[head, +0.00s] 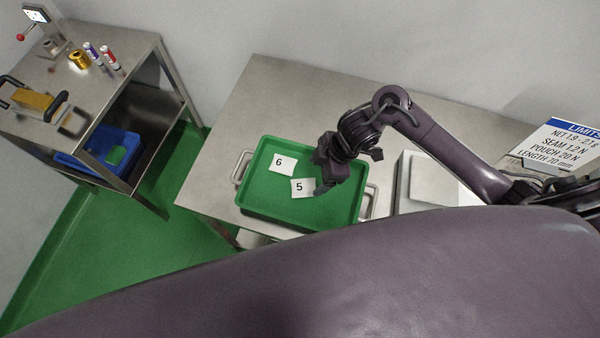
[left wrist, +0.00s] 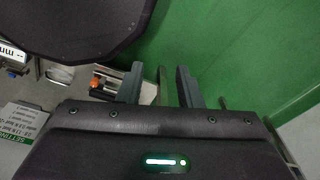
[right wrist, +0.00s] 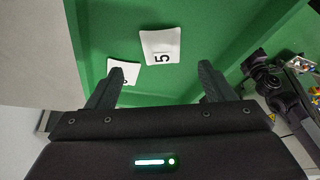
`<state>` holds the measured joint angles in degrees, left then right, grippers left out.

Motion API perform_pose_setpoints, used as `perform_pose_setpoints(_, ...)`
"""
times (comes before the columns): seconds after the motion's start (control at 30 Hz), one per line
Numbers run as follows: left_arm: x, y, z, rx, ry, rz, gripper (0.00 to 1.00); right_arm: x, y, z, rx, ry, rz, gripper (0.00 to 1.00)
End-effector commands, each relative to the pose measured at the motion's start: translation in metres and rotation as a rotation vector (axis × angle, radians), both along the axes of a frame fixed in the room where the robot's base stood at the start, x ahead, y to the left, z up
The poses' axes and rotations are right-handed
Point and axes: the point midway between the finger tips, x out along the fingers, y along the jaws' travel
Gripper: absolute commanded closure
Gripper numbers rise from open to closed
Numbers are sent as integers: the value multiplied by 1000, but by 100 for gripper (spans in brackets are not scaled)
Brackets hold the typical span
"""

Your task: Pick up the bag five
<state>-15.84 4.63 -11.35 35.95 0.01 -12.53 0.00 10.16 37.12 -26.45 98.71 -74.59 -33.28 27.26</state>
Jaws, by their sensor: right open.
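Bag five (head: 302,188) is a small white pouch marked 5, lying flat on the green tray (head: 275,208). Bag six (head: 283,164), marked 6, lies just up and left of it. My right gripper (head: 326,188) is low over the tray, just right of bag five. In the right wrist view my right gripper (right wrist: 162,82) is open and empty. Bag five (right wrist: 160,46) shows beyond the gap between its fingers, and bag six (right wrist: 122,72) is partly hidden by the left finger. My left gripper (left wrist: 160,85) is open, away from the tray, above the green floor.
The tray stands on a steel table (head: 290,88), with handles at both ends. A grey box (head: 432,185) and a limits sign (head: 553,145) are to the right.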

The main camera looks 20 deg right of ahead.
Motion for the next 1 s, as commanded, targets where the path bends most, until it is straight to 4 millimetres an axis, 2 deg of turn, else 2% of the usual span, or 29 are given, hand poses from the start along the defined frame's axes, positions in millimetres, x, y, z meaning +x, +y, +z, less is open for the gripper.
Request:
perform_pose_setpoints(0.2, -40, 1, 0, 3, 56, -2, 68, 3, 11, -22, 1, 2, -1, 25)
perform_pose_setpoints(0.3, -49, 2, 3, 4, 70, -3, 68, 5, 17, -36, 2, 5, -1, 25)
perform_pose_setpoints(0.4, -46, 1, 3, 3, 64, -4, 68, 7, 22, -51, 1, 3, -2, 25)
perform_pose_setpoints(0.5, -31, 0, 4, 2, 44, -4, 68, 8, 25, -59, -1, 1, -1, 25)
perform_pose_setpoints(0.63, -10, -1, 6, -2, 12, -3, 68, 8, 26, -62, -1, 0, 0, 25)
perform_pose_setpoints(0.77, -9, -1, 6, -1, 11, -3, 68, 8, 25, -62, -1, 0, 1, 25)
perform_pose_setpoints(1.0, -25, 0, 5, 0, 33, -2, 68, 8, 25, -62, -1, 0, 0, 55)
